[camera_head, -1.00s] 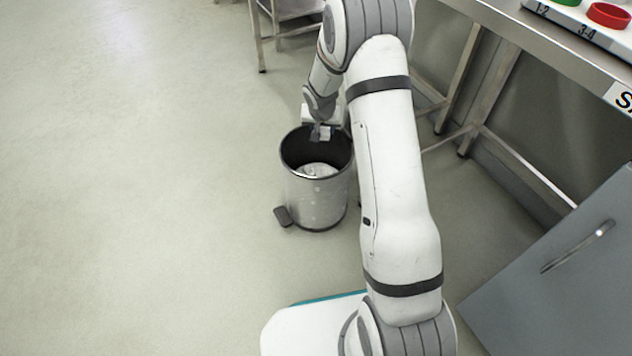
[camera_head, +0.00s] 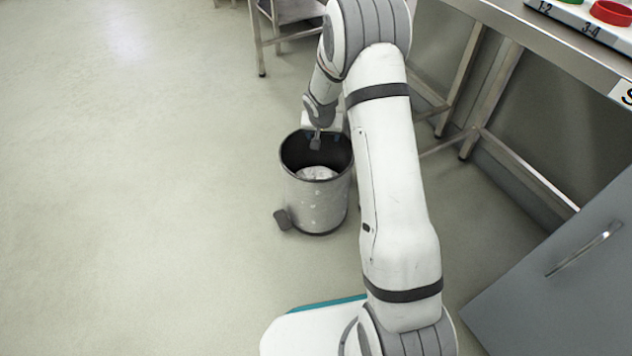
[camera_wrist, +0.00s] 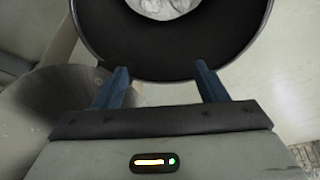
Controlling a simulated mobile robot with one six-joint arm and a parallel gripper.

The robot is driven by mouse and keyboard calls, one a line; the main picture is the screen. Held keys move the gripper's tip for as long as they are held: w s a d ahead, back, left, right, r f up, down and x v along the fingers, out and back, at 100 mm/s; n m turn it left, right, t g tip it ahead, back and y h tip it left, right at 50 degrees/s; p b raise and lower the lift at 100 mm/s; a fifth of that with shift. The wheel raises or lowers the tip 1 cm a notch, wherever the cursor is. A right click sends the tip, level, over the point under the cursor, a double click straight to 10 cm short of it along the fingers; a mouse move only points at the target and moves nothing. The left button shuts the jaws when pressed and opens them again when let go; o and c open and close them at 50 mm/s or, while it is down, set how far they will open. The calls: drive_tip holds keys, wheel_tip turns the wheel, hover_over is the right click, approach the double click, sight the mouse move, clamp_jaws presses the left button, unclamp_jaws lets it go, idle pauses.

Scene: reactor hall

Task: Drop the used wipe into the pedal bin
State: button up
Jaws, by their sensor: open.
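The pedal bin (camera_head: 315,207) is a grey metal cylinder with a dark inside, standing upright on the floor with its top open. Its dark pedal (camera_head: 283,219) sticks out at the lower left. White crumpled material (camera_head: 317,173) lies inside it and also shows in the wrist view (camera_wrist: 165,7). I cannot tell which part of it is the used wipe. My gripper (camera_head: 316,143) is over the bin's mouth. In the wrist view my gripper (camera_wrist: 161,76) has its two dark blue fingers well apart, with nothing between them, in front of the bin's dark inner wall (camera_wrist: 155,52).
A metal bench (camera_head: 480,130) runs along the right, with a white rack holding a red ring (camera_head: 611,13) on top. A grey cabinet with a handle (camera_head: 583,249) stands at lower right. A metal table (camera_head: 290,30) is behind the bin. The floor at left is clear.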

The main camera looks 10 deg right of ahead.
drive_tip(key=p+v, duration=0.2)
drive_tip(key=v, duration=0.5)
drive_tip(key=shift+r+p, duration=0.3)
drive_tip(key=shift+r, duration=0.1)
drive_tip(key=shift+s, duration=0.15)
